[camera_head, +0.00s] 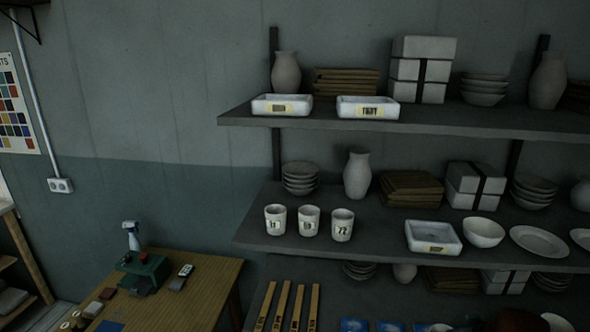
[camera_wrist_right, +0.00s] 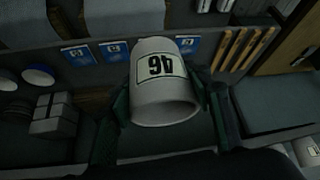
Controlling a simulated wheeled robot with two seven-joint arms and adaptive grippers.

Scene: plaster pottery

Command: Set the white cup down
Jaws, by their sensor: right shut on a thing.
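A white cup (camera_wrist_right: 163,97) with a black number on a pale label fills the middle of the right wrist view. My right gripper (camera_wrist_right: 168,104) is shut on it, with dark green fingers on both sides. Blue cards (camera_wrist_right: 112,52) and wooden strips (camera_wrist_right: 245,50) on a shelf show behind the cup. In the head view three similar numbered white cups stand upright in a row on the middle shelf: left (camera_head: 275,220), centre (camera_head: 308,222) and right (camera_head: 342,225). My left gripper is not in view, and the held cup cannot be made out in the head view.
The middle shelf (camera_head: 380,258) also holds a square white tray (camera_head: 433,237), a bowl (camera_head: 484,232), plates and a vase (camera_head: 357,176). There is a gap between the right cup and the tray. A wooden table (camera_head: 205,290) with tools stands at lower left.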

